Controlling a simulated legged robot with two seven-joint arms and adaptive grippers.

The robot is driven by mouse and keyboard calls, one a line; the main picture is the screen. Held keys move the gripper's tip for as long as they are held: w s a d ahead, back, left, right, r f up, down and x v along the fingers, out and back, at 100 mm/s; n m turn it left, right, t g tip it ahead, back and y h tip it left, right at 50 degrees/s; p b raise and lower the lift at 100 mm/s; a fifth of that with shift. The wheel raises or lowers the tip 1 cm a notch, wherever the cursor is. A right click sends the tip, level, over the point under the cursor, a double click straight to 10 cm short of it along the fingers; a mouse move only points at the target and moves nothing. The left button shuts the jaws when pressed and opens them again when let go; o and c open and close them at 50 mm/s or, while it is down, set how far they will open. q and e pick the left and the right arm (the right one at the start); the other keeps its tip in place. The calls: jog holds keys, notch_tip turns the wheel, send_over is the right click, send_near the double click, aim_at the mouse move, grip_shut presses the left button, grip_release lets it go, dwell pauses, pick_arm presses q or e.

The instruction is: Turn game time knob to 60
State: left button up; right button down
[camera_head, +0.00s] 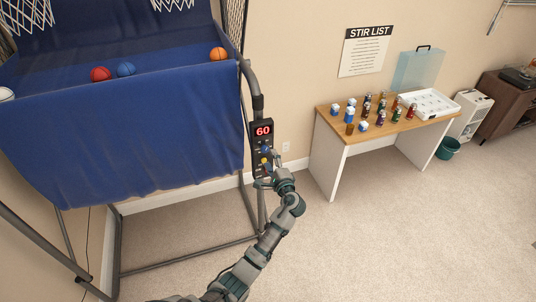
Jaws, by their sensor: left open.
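A black control panel (257,142) is fixed to the grey post at the right side of the basketball arcade game. Its red display (263,131) reads 60. A small blue knob or button (265,150) and a yellow one (265,160) show below the display; which is the game time knob I cannot tell. My left gripper (266,177) is at the lower part of the panel, just below the yellow control. It is open, and its fingers partly cover the panel's lower end. Whether it touches a control is too small to tell. My right gripper does not show.
The arcade's blue fabric front (130,135) and metal frame stand left of the panel. Several balls lie on it. A wooden-top table (335,122) with several cans and a white tray (430,103) stands at right. The carpet between is clear.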

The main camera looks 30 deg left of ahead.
pick_arm(q)
jog(key=v, duration=0.7)
jog(key=shift+d, duration=0.3)
jog(key=shift+w+a, duration=0.15)
jog(key=shift+w, duration=0.05)
